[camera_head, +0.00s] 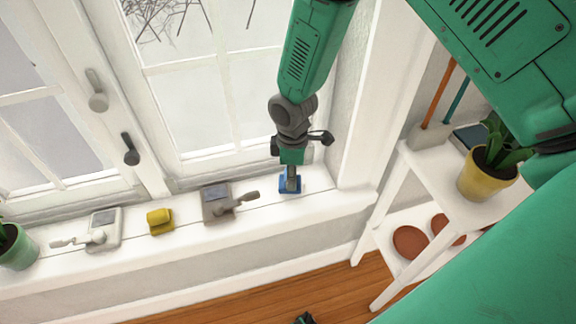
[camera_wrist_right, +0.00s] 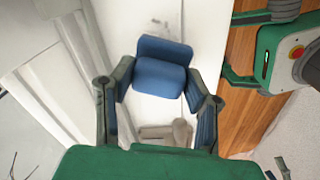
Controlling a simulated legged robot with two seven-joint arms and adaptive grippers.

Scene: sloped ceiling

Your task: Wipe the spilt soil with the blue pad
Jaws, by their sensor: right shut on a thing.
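The blue pad (camera_head: 290,185) is at the right end of the white windowsill (camera_head: 265,213). My right gripper (camera_head: 291,174) reaches down from above and is shut on it. In the right wrist view the blue pad (camera_wrist_right: 163,48) sits between the two fingertips of my right gripper (camera_wrist_right: 160,82), over the white sill. The pad is low at the sill, but I cannot tell whether it touches the surface.
On the sill, left of the pad, are a grey latch plate with a handle (camera_head: 217,203), a yellow block (camera_head: 160,220), a white latch plate (camera_head: 103,228) and a green pot (camera_head: 17,247). A white shelf (camera_head: 445,190) with a yellow pot (camera_head: 482,183) stands right.

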